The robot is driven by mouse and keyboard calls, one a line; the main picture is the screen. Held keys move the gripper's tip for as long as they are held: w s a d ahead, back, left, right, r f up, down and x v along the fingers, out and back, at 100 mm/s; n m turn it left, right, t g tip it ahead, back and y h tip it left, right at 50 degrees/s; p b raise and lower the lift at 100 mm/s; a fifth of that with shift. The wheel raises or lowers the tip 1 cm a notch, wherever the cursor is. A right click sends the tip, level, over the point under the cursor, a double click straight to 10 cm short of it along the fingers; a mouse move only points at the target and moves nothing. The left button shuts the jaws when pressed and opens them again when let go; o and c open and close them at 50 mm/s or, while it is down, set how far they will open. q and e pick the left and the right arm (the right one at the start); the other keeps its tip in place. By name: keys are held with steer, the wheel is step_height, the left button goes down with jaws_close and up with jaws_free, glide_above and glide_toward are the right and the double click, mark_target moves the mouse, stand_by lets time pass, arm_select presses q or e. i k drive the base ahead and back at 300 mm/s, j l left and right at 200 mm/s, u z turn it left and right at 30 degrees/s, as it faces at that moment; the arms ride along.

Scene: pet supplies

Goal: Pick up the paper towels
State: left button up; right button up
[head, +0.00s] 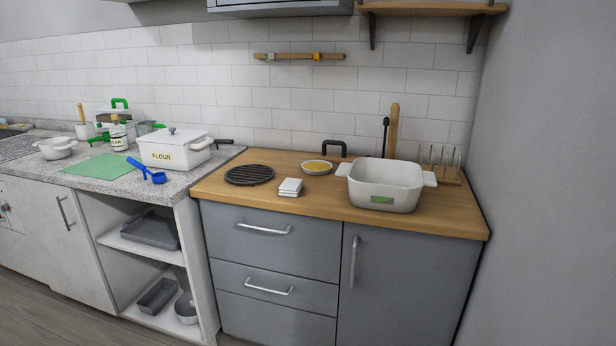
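A small stack of white, flat, folded-looking pieces (290,187) lies on the wooden counter, in front of a yellow-filled dish. It may be the paper towels, but it is too small to tell for sure. No paper towel roll is clearly visible. Neither of my grippers shows in the head view.
The wooden counter (262,203) also holds a black round trivet (249,175), the yellow-filled dish (317,167), a large white basin (384,186) and a rack (440,165). On the left grey counter are a white flour box (175,149), a blue scoop (147,171) and a green mat (103,167).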

mark_target(291, 187)
steer(key=i+j, duration=1.15)
steer(key=i+j+z, duration=0.35)
steer(key=i+j, duration=0.2)
